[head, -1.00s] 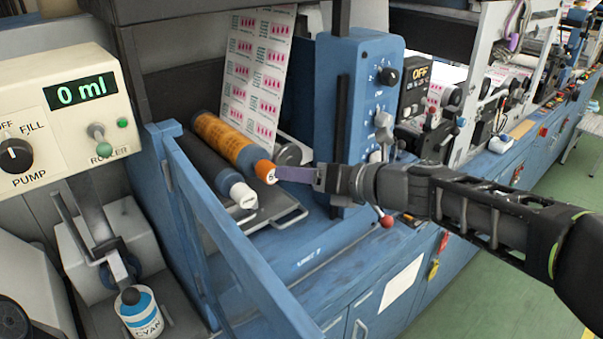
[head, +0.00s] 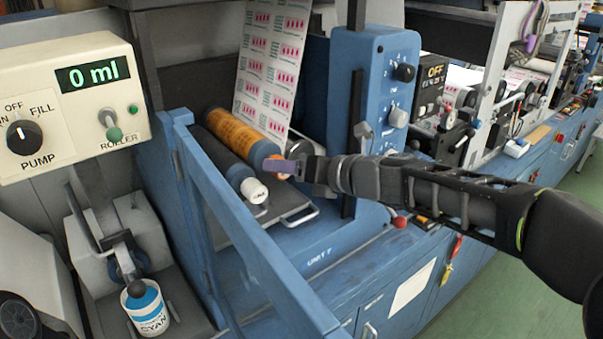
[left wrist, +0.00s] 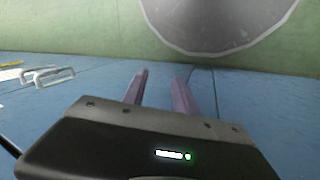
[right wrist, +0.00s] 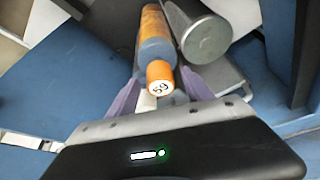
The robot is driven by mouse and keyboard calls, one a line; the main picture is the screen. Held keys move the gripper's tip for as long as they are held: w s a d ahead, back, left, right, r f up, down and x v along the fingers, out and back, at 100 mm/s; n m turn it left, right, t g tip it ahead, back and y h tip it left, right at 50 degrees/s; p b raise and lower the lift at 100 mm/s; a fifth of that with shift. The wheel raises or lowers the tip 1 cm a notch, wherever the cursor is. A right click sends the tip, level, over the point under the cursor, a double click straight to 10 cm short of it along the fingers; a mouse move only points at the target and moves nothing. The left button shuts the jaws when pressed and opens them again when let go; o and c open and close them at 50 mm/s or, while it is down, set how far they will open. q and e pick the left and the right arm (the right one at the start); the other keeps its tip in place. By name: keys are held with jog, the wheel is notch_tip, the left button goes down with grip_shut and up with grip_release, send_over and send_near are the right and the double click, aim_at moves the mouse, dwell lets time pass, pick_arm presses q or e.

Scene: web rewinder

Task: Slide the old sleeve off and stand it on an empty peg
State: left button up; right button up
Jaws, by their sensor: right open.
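An orange sleeve (head: 229,130) lies on a tilted roller in the blue press unit. A dark blue-grey section and an orange end numbered 59 (right wrist: 160,80) follow it toward me. My right gripper (right wrist: 158,88) is open, its purple fingers on either side of this end; I cannot tell whether they touch it. In the head view, the right gripper (head: 277,168) partly hides the end. My left gripper (left wrist: 160,76) shows only in its wrist view, with its fingers apart and nothing between them. I cannot make out an empty peg in any view.
A dark roller with a white end (head: 254,190) lies beside the orange one. A blue guard rail (head: 245,235) crosses in front. A grey metal cylinder (right wrist: 206,38) is close by in the right wrist view. A cyan ink can (head: 147,308) stands lower left.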

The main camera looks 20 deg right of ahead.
jog(key=shift+x, duration=1.5)
jog(key=shift+c, duration=0.6)
grip_shut()
jog(key=shift+r, duration=0.1)
